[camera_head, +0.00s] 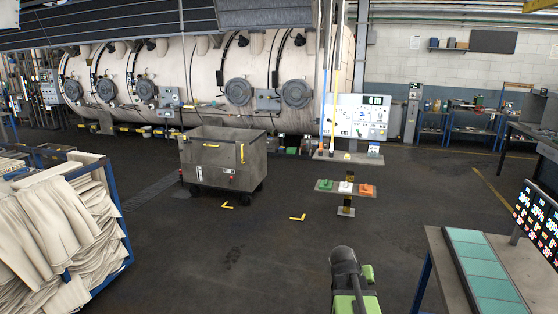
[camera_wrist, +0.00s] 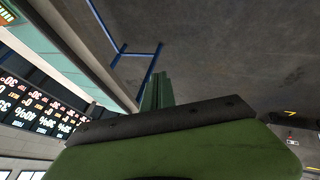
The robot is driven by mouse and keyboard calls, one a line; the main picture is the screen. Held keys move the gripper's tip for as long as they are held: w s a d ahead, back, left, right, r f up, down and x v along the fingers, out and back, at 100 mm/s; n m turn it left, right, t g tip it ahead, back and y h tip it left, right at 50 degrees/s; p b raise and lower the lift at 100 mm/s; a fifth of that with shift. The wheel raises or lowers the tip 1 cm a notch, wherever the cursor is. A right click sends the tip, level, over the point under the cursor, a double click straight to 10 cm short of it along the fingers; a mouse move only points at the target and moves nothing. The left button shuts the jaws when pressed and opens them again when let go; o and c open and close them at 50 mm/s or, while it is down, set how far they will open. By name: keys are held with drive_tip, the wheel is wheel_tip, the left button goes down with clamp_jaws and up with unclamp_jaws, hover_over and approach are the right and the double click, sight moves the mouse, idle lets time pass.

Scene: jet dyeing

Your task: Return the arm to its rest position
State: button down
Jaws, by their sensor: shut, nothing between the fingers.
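My gripper (camera_wrist: 157,92) shows in the wrist view as two green fingers close together beyond a dark band and a green body. It is shut with nothing visible between the fingers. The wrist view is turned, with the bench and lit display at its left and bare floor beyond the fingers. In the head view, part of my arm, dark and green, shows at the bottom, right of centre. I cannot make out the fingertips there.
A workbench (camera_head: 433,240) with a lit display (camera_head: 538,222) stands at right. A fabric-filled cart (camera_head: 128,228) is at left. A grey bin (camera_head: 205,160) and a small stand with coloured buttons (camera_head: 326,187) are ahead. The floor between is clear.

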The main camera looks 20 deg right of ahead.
drive_tip(key=w+a+f+n+y, duration=0.2)
drive_tip(key=a, duration=1.4)
drive_tip(key=s+a+f+n+g+y, duration=0.1)
drive_tip(key=s+a+y, duration=0.1)
drive_tip(key=a, duration=0.5)
drive_tip(key=s+a+f+n+g+y, duration=0.1)
drive_tip(key=s+a+n+y, duration=0.1)
drive_tip(key=s+a, duration=0.3)
drive_tip(key=a, duration=0.3)
drive_tip(key=shift+g, duration=0.3)
